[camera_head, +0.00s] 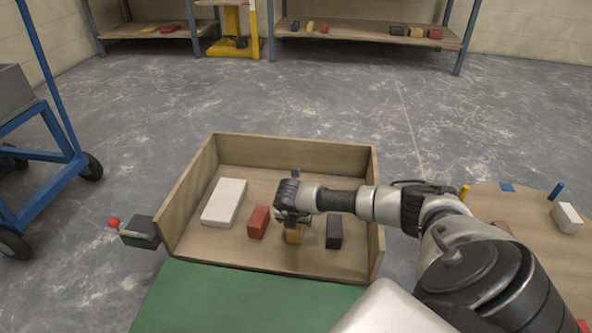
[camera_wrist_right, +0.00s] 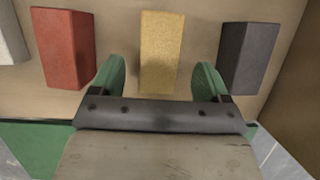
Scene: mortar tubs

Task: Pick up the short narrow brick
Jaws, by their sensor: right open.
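Four-sided wooden tray (camera_head: 295,153) holds a row of bricks: a large white brick (camera_head: 224,202), a red brick (camera_head: 258,221), a yellow brick (camera_head: 294,236) and a black brick (camera_head: 334,232). The red, yellow and black ones are all short and narrow beside the white one. My right gripper (camera_head: 291,217) is over the yellow brick and partly hides it in the head view. In the right wrist view the green fingers of this gripper (camera_wrist_right: 159,82) are open, one on each side of the yellow brick (camera_wrist_right: 161,48), with gaps to it. My left gripper is not in view.
The red brick (camera_wrist_right: 66,48) and black brick (camera_wrist_right: 248,58) flank the yellow one closely. The tray's right wall (camera_head: 376,215) stands beyond the black brick. A green surface (camera_head: 230,295) lies in front, and a round table (camera_head: 520,215) at right.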

